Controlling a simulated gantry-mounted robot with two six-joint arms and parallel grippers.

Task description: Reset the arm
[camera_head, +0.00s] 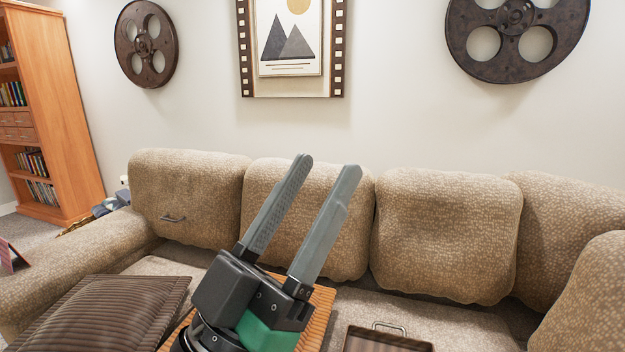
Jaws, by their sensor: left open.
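My left gripper (328,163) is raised in the middle of the head view, in front of the sofa's back cushions. Its two long grey fingers point up and to the right. They are apart, with nothing between them. Below the fingers are its black body and a green part. My right gripper does not show.
A beige patterned sofa (450,232) spans the view. On its seat are a brown striped cushion (100,312), a wooden board (318,305) partly hidden behind my gripper, and a dark tray with a metal handle (388,340). A bookcase (58,120) stands at left.

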